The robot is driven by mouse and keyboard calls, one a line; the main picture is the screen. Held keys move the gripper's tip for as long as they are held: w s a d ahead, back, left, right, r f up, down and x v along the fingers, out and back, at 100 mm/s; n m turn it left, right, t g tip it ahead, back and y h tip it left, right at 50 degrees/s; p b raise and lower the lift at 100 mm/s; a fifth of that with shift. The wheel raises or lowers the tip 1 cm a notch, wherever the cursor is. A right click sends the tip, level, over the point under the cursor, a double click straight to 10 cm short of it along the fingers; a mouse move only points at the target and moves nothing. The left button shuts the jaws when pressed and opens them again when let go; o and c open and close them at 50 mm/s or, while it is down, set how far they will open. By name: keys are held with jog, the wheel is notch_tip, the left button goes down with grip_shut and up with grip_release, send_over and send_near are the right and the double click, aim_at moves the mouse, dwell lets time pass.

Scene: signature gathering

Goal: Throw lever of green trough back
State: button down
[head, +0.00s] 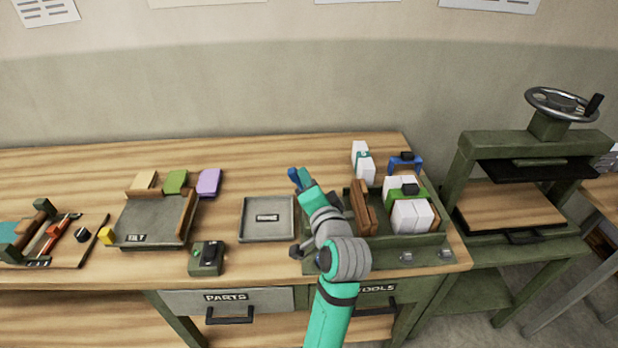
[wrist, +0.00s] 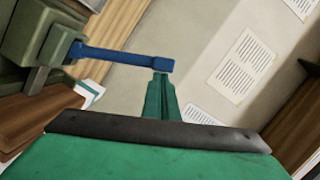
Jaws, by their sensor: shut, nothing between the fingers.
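The green trough (head: 385,248) stands at the right end of the bench and holds brown boards and white blocks of pages. A blue lever (wrist: 115,56) runs from a dark green block at the left of the wrist view out to a blunt end near the middle. In the head view a blue piece, seemingly its end (head: 293,176), shows at the tip of my gripper (head: 304,180). My gripper is shut and empty; its tip (wrist: 160,84) is right at the lever's end in the wrist view. I cannot tell whether they touch. My arm hides the trough's left side.
A grey square tray (head: 267,236) lies left of the trough. A larger tray (head: 150,226) and a small green box (head: 206,260) are further left. A blue-handled item (head: 405,162) and a white block (head: 363,165) stand behind. A press (head: 535,143) stands to the right.

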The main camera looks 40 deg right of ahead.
jog(key=shift+w+a, duration=0.1)
jog(key=s+r, duration=0.2)
jog(key=s, duration=0.9)
jog(key=shift+s+r, duration=0.25)
jog(key=shift+r, duration=0.1)
jog(key=shift+w, duration=0.15)
